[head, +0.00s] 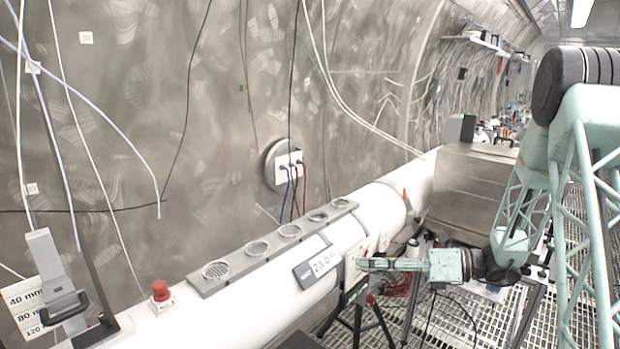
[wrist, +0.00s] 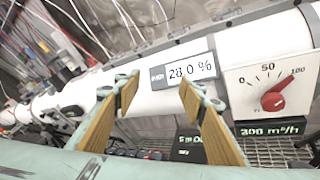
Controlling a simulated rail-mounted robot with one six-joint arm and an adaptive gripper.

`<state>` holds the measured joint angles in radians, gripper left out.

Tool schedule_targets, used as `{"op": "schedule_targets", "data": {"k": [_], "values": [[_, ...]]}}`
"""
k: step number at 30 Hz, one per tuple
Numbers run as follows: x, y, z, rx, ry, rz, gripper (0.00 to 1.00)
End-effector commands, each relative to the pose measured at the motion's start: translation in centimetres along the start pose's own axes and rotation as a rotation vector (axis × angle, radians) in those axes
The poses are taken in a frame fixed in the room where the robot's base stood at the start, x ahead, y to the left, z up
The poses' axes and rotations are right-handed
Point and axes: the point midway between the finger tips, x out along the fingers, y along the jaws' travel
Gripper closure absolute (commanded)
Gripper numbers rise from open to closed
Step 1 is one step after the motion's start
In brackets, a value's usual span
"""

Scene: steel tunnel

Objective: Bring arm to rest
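My arm reaches down from the right of the head view, with its green lattice link in front. My gripper (head: 362,264) is beside the white pipe, close to the display (head: 325,262). In the wrist view my gripper (wrist: 158,92) has its two wood-coloured fingers spread apart, with nothing between them. The display, a percent readout, also shows beyond the fingertips in the wrist view (wrist: 184,72). Contact between the gripper and the pipe or panel cannot be told.
The white pipe (head: 235,309) runs along the wall. It carries a grey strip of round vents (head: 258,248) and a red button (head: 160,291). A dial panel with a red knob (wrist: 273,101) is right of the fingers. A steel box (head: 473,187) stands behind; grated floor (head: 497,313) lies below.

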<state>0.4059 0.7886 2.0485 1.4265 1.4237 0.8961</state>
Motion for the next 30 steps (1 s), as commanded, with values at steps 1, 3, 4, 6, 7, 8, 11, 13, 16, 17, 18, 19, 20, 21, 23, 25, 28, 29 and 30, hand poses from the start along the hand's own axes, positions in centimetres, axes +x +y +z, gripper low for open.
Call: {"op": "schedule_targets", "data": {"k": [1, 3, 4, 6, 7, 8, 11, 13, 16, 17, 18, 19, 20, 21, 23, 25, 28, 29, 30], "values": [[0.2, 1.1, 0.2, -0.025, 0.020, 0.008, 0.62], [0.4, 2.4, 0.2, -0.061, 0.047, 0.018, 0.62], [0.5, 3.0, 0.2, -0.077, 0.059, 0.022, 0.62], [0.6, 4.3, 0.3, -0.112, 0.085, 0.033, 0.62], [0.7, 4.9, 0.3, -0.128, 0.097, 0.037, 0.62], [0.7, 5.5, 0.4, -0.144, 0.108, 0.042, 0.62], [0.9, 7.3, 0.3, -0.195, 0.147, 0.057, 0.62], [1.0, 8.7, 0.2, -0.233, 0.174, 0.068, 0.62], [1.0, 10.4, 0.1, -0.286, 0.211, 0.083, 0.62], [1.0, 11.0, 0.0, -0.302, 0.223, 0.088, 0.62], [1.0, 11.7, -0.1, -0.323, 0.239, 0.094, 0.62], [1.0, 12.2, -0.1, -0.339, 0.249, 0.098, 0.62], [1.0, 12.8, -0.3, -0.354, 0.261, 0.104, 0.62], [1.0, 13.5, -0.3, -0.377, 0.276, 0.110, 0.62], [0.9, 14.5, -0.5, -0.408, 0.298, 0.120, 0.62], [0.8, 15.6, -0.7, -0.447, 0.324, 0.130, 0.62], [0.7, 17.3, -1.1, -0.500, 0.361, 0.146, 0.62], [0.6, 17.8, -1.2, -0.516, 0.372, 0.152, 0.62], [0.5, 18.5, -1.3, -0.539, 0.386, 0.158, 0.62]]}}
